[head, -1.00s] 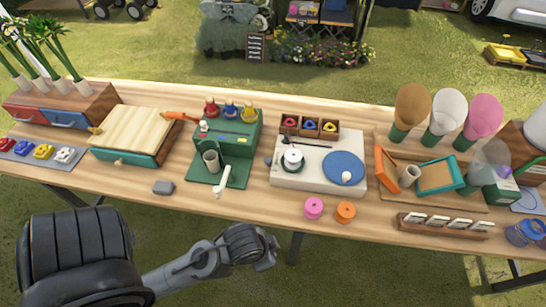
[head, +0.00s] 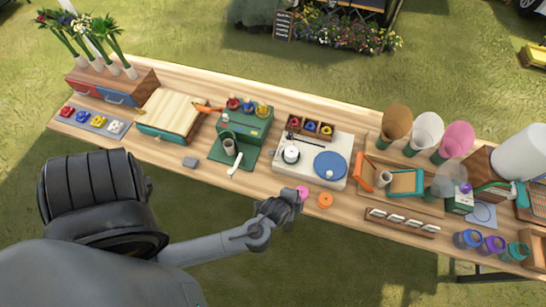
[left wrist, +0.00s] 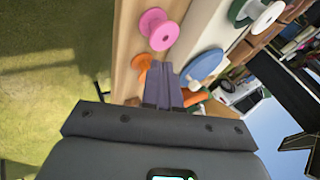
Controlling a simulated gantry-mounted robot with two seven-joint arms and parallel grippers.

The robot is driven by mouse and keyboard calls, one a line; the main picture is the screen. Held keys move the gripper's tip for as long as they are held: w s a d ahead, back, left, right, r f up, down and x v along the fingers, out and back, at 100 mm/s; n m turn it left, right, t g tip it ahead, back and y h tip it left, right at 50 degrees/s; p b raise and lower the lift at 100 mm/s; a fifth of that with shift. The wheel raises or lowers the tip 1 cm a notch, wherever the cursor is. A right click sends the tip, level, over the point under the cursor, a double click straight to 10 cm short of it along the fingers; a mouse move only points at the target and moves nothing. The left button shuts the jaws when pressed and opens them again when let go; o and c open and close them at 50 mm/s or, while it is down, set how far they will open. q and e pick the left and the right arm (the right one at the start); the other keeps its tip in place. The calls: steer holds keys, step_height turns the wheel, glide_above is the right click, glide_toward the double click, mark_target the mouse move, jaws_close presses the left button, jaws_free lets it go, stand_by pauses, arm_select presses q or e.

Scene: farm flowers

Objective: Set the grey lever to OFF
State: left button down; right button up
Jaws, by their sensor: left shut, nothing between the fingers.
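I cannot make out a lever that is clearly grey in either view. The green machine (head: 246,122) has red, blue and yellow knobs on top and a pale handle (head: 235,164) at its front. My left gripper (head: 290,200) is at the table's front edge, beside the pink spool (head: 302,192) and to the right of the green machine. In the left wrist view its fingers (left wrist: 166,84) are together and empty, with the pink spool (left wrist: 158,30) and an orange spool (left wrist: 140,66) close by. My right gripper is out of view.
A white board (head: 310,170) with a blue disc (head: 330,165) lies behind the spools. Tall cones (head: 428,130) and a low card rack (head: 402,221) stand to the right.

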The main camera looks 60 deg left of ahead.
mark_target(273, 153)
arm_select(q)
steer(key=s+a+f+m+y, duration=0.1)
steer(key=m+y, duration=0.1)
steer(key=m, duration=0.1)
steer(key=s+a+f+m+y, duration=0.1)
steer(key=a+m+y, duration=0.1)
steer(key=y, duration=0.1)
steer(key=s+a+f+m+y, duration=0.1)
steer(key=a+m+y, duration=0.1)
steer(key=m, duration=0.1)
steer(key=shift+a+f+m+p, duration=0.1)
steer(key=shift+m+p, duration=0.2)
steer(key=s+m+y, duration=0.1)
steer(key=s+r+m+y, duration=0.1)
steer(key=m+y, duration=0.1)
steer(key=shift+a+r+m+g, duration=0.1)
steer(key=shift+a+m+g, duration=0.1)
steer(key=shift+m+g, duration=0.1)
steer(key=b+x, duration=0.1)
steer(key=x, duration=0.9)
steer(key=a, duration=0.1)
steer(key=a+r, duration=0.1)
steer(key=shift+w+a+r+p, duration=0.1)
steer(key=shift+w+a+p, duration=0.2)
steer(key=shift+w, duration=0.05)
steer(key=shift+w+a+r, duration=0.15)
steer(key=shift+a+r, duration=0.05)
steer(key=shift+a, duration=0.25)
